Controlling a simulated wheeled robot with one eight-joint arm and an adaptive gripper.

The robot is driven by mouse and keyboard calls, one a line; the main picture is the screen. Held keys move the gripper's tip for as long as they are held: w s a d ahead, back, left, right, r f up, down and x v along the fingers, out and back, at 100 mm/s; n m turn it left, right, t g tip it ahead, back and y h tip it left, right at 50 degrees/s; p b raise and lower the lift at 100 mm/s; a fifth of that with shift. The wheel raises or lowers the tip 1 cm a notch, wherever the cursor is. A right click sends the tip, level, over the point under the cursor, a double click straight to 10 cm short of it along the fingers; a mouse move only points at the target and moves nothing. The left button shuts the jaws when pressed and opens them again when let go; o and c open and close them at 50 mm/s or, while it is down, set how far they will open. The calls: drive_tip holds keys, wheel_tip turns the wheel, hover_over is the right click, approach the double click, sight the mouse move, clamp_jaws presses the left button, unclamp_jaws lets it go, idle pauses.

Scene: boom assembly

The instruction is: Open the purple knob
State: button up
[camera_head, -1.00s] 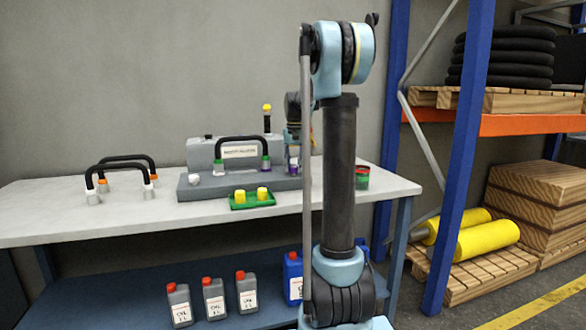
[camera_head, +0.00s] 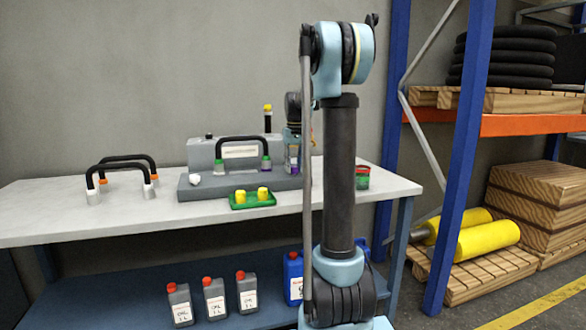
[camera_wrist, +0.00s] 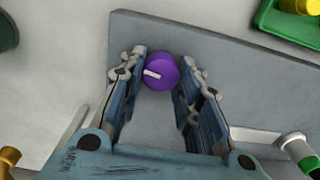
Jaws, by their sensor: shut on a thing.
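The purple knob (camera_wrist: 160,72) is round, with a white pointer mark turned toward the left in the wrist view. It sits on the grey base plate (camera_wrist: 222,72). My gripper (camera_wrist: 161,68) points down with its fingertips on both sides of the knob, shut on it. In the head view a bit of purple from the knob shows under my gripper (camera_head: 293,160), at the right end of the grey machine (camera_head: 205,155). My arm hides part of that end.
A green tray with yellow pieces (camera_head: 240,206) lies in front. Two black handles (camera_head: 118,168) are on the left. A dark can with red and green (camera_head: 362,178) is on the right.

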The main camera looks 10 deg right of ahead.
drive_tip(key=o, duration=1.1)
drive_tip(key=shift+c, duration=0.2)
wheel_tip(320, 180, up, 12)
drive_tip(key=shift+d+f, duration=0.1)
drive_tip(key=s+f+t, duration=0.1)
drive_tip(key=s+f, duration=0.4)
drive_tip(key=s, duration=0.7)
drive_tip(key=s+f, duration=0.5)
drive_tip(key=s, duration=0.6)
drive_tip(key=s+f+m+t, duration=0.1)
drive_tip(key=s+f, duration=1.7)
drive_tip(key=f, duration=0.2)
drive_tip(key=shift+s, duration=0.2)
